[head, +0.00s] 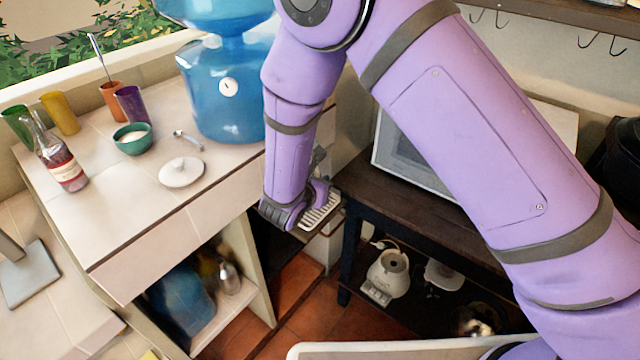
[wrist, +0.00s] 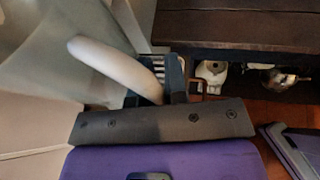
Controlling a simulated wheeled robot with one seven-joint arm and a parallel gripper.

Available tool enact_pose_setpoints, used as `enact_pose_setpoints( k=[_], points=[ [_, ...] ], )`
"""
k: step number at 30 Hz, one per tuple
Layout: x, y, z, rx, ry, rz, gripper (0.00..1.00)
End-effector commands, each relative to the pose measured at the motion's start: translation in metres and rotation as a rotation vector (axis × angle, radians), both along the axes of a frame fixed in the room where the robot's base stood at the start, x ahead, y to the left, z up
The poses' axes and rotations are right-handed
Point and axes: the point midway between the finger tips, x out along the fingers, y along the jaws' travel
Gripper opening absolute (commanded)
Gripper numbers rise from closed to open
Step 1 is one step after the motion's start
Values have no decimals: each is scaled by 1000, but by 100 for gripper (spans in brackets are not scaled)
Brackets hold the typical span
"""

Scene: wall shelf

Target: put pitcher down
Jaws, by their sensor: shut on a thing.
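My gripper (head: 318,210) hangs in the gap between the tiled counter and the dark wooden table in the head view. In the wrist view, my gripper (wrist: 157,78) is shut on a pale curved handle, which I take to be part of the pitcher (wrist: 108,62). A large blurred grey-green shape left of the handle may be its body; I cannot tell for sure. In the head view my arm hides most or all of the pitcher.
The tiled counter (head: 110,205) holds a blue water dispenser (head: 215,95), a white lid (head: 181,172), a green bowl (head: 132,140), a bottle (head: 62,160) and several cups. Its front middle is clear. The dark table (head: 385,195) carries a microwave (head: 405,150); a white appliance (head: 388,272) stands beneath.

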Motion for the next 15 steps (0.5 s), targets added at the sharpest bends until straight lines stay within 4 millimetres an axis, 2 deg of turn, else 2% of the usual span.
enact_pose_setpoints(
  k=[3, 15],
  points=[
    [0, 0, -6, 0, -1, 0, 0],
    [0, 0, -9, 2, -2, 0, 0]
  ],
)
